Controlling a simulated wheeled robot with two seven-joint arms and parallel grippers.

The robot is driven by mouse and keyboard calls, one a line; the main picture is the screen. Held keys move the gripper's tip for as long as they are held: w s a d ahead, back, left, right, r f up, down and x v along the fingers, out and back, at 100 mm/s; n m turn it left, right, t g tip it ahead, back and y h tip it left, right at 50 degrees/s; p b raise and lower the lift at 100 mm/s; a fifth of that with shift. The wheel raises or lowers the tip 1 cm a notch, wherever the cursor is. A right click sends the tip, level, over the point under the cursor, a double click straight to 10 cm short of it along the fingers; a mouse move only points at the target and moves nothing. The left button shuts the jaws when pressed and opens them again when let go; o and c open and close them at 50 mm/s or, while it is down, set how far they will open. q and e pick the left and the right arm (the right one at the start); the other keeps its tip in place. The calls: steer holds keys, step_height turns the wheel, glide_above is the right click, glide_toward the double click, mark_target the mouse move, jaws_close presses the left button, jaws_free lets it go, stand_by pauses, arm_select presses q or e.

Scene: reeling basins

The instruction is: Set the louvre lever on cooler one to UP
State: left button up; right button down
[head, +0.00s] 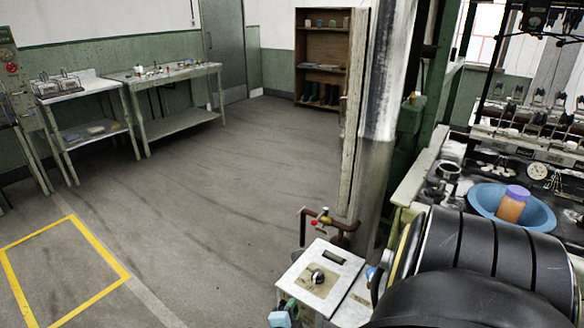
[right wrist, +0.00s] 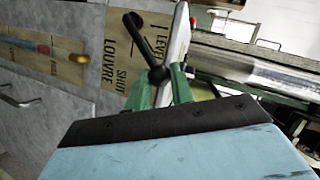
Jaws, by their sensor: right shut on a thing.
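The black louvre lever (right wrist: 146,45) shows in the right wrist view, in front of a tan plate (right wrist: 118,62) whose readable words include LOUVRE, SHUT and LEVEL. One end of the lever lies at the plate's top, and the other lies between my green fingertips. My right gripper (right wrist: 161,86) is shut on that end. In the head view my right gripper (head: 290,303) is at the bottom, beside a pale metal box (head: 300,268) with a dark knob on top. The lever is hidden there, and I cannot tell whether this box is cooler one. My left gripper is not in view.
Left of the lever, the right wrist view shows a rod with red and yellow parts (right wrist: 40,47) and a metal handle (right wrist: 20,97). In the head view a brown pipe (head: 335,224) and a pale column stand behind the box. Open floor (head: 220,180) lies to the left.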

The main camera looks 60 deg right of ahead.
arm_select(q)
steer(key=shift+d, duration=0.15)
arm_select(e)
steer(key=c, duration=1.2)
jaws_free()
steer(key=shift+w+a, duration=0.1)
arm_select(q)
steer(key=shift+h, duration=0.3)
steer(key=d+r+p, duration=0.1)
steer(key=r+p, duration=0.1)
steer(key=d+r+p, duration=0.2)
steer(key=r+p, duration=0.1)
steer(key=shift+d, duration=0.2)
arm_select(e)
steer(key=v, duration=1.3)
steer(key=shift+a, duration=0.2)
